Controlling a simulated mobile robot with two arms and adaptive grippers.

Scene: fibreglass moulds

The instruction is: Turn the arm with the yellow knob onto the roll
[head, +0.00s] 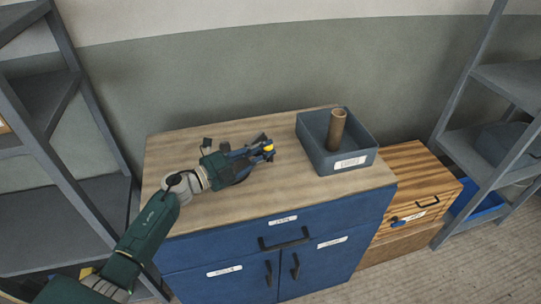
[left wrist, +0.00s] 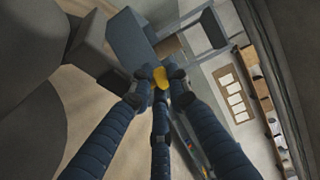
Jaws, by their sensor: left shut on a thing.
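My left gripper (head: 262,151) is over the wooden cabinet top, shut on the yellow knob (head: 269,148). In the left wrist view the yellow knob (left wrist: 160,77) sits between the fingertips (left wrist: 160,85). The arm that carries the knob is mostly hidden by my fingers, and I cannot make out its angle. Dark parts show just behind the gripper in the head view, too small to tell apart. A brown cardboard roll (head: 336,129) stands slightly tilted in a grey bin to the right; I see no other roll clearly. My right gripper is not in view.
The grey bin (head: 312,150) stands at the right back of the blue cabinet (head: 215,254). The cabinet top (head: 290,192) is bare in front. A lower wooden drawer unit (head: 408,163) stands to the right. Grey shelves flank both sides, and a wall is behind.

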